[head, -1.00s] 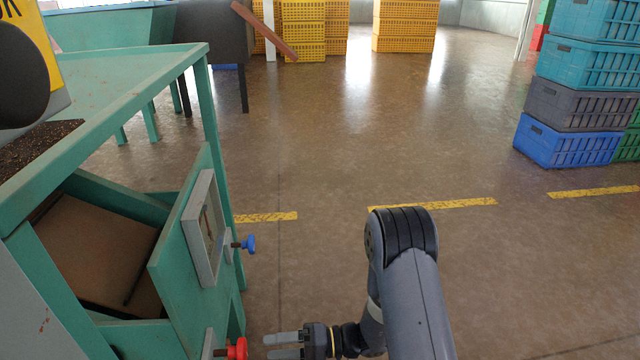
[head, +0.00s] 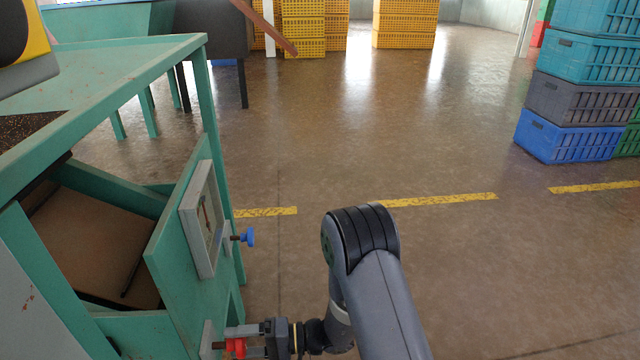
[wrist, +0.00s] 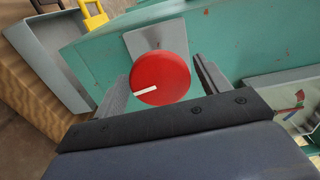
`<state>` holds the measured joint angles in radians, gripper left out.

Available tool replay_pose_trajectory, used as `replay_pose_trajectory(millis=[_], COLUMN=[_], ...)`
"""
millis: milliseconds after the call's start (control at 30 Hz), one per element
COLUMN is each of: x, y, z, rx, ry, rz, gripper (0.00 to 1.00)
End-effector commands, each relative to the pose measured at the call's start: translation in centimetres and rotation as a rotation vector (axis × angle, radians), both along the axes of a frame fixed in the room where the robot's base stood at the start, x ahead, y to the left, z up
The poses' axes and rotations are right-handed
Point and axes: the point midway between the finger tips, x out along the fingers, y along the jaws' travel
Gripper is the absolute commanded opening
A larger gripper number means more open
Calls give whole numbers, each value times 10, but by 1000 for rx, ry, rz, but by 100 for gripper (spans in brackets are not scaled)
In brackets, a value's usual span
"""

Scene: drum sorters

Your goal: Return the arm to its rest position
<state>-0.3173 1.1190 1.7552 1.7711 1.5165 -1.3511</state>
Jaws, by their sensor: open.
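My gripper (head: 240,341) is at the lower middle of the head view, at the side of the green machine (head: 188,262). Its two fingers are open, one on either side of a red knob (head: 236,346). In the wrist view the round red knob (wrist: 160,79) with a white mark sits between the fingertips (wrist: 162,85), in front of a grey plate (wrist: 156,42). Gaps show between the fingers and the knob there. My arm reaches down and left to the gripper.
A blue knob (head: 246,237) and a gauge box (head: 203,220) are on the machine's side above the red knob. Stacked crates (head: 568,137) stand at the right. Yellow crates (head: 303,30) stand at the back. The floor (head: 400,130) between is clear.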

Motion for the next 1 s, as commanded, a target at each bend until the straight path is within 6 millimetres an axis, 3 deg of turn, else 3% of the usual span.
replay_pose_trajectory(millis=[1000], x=[-1], y=[-1], z=[3], rx=[-101], ry=[906], rz=[1], gripper=[71])
